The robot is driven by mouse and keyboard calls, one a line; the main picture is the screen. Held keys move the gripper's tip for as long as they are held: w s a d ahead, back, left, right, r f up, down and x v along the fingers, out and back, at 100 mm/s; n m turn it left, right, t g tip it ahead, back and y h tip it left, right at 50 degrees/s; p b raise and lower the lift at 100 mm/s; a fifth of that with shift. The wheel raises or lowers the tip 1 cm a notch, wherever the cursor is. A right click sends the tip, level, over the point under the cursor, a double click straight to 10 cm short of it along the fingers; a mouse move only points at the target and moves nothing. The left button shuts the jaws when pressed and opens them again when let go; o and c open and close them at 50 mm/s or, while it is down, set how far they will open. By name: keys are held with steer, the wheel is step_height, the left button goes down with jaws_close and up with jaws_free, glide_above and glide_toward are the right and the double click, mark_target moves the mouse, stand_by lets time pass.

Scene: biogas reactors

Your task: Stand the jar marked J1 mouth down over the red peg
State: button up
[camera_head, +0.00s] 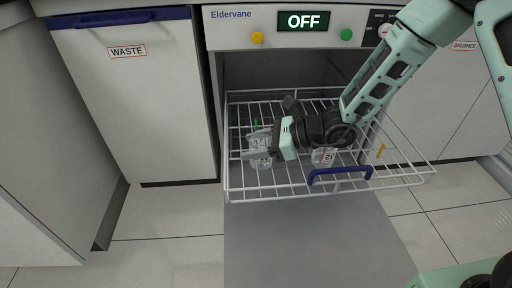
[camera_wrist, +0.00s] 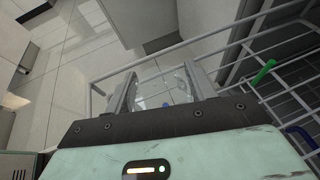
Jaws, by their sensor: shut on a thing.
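My gripper (camera_head: 259,146) is shut on a clear jar (camera_head: 261,160) over the left part of the pulled-out wire rack (camera_head: 290,190). The jar bears a small label that I cannot read. In the wrist view the see-through jar (camera_wrist: 163,84) sits between the two fingers. A second clear jar (camera_head: 323,156) stands on the rack, right of my gripper, with a dark and reddish mark too small to read. A green peg (camera_head: 256,124) rises just behind the held jar; it also shows in the wrist view (camera_wrist: 263,72). I cannot make out a red peg for certain.
The rack has a blue front handle (camera_head: 340,174) and a yellow peg (camera_head: 380,150) at its right. The washer panel (camera_head: 230,30) above reads OFF. The lowered door (camera_head: 300,240) lies below the rack. A WASTE cabinet (camera_head: 130,100) stands left, with open floor before it.

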step_height(320, 180, up, 21)
steer(key=p, duration=1.3)
steer(key=shift+f, duration=0.2)
steer(key=shift+d+p, duration=0.1)
steer(key=shift+p, duration=0.2)
